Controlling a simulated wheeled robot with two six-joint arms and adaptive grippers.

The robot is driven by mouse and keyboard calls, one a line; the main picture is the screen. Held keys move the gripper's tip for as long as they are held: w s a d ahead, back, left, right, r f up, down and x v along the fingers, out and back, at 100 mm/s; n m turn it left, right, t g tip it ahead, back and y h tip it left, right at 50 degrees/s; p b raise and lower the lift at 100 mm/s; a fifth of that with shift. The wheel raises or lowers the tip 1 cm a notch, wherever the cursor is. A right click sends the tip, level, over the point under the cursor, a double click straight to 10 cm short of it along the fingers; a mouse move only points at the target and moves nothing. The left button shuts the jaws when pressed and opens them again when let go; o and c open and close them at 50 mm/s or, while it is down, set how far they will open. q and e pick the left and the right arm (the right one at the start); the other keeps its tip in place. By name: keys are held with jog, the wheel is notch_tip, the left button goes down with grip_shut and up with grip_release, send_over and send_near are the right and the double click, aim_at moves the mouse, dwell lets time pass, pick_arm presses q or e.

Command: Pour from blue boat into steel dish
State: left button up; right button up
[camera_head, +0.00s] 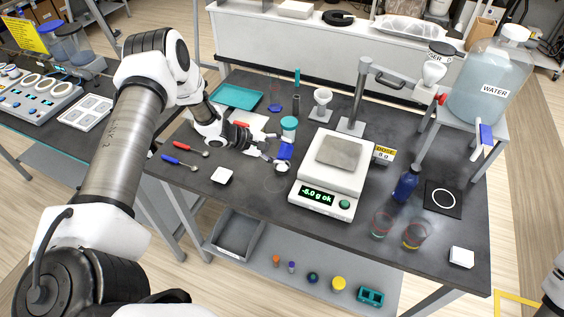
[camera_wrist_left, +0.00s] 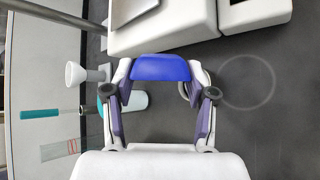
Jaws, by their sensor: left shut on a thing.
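My left gripper (camera_head: 274,157) is shut on the blue boat (camera_head: 286,151), in front of the scale's left side. In the left wrist view the boat (camera_wrist_left: 160,68) spans the space between the two fingertips (camera_wrist_left: 160,92). Its contents cannot be made out. My right gripper is not in view.
The scale (camera_head: 325,187) with a lit green display stands close to the right. A teal-lidded jar (camera_head: 288,128) and a white funnel on a stand (camera_head: 322,98) are behind the gripper. A faint clear ring (camera_wrist_left: 248,82) lies nearby.

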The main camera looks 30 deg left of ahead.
pick_arm(q)
jog(key=shift+d+m+y, duration=0.3)
jog(key=shift+y, duration=0.4)
jog(key=shift+s+d+r+m+y, duration=0.1)
jog(key=shift+d+m+y, duration=0.2)
jog(key=shift+y, duration=0.3)
jog(key=shift+s+d+r+m+y, duration=0.1)
jog(key=shift+d+m+y, duration=0.15)
jog(key=shift+y, duration=0.35)
jog(key=shift+w+d+f+m+y+b, duration=0.1)
jog(key=shift+d+m+y+b, duration=0.15)
jog(key=shift+y+b, duration=0.2)
jog(key=shift+d+m+y, duration=0.15)
jog(key=shift+m+y, duration=0.15)
jog(key=shift+y, duration=0.25)
jog(key=shift+d+f+m+y, duration=0.1)
jog(key=shift+d+m+y, duration=0.25)
jog(key=shift+y, duration=0.4)
jog(key=shift+d+f+m+y, duration=0.1)
jog(key=shift+d+m+y, duration=0.2)
jog(key=shift+y, duration=0.45)
jog(key=shift+a, duration=0.1)
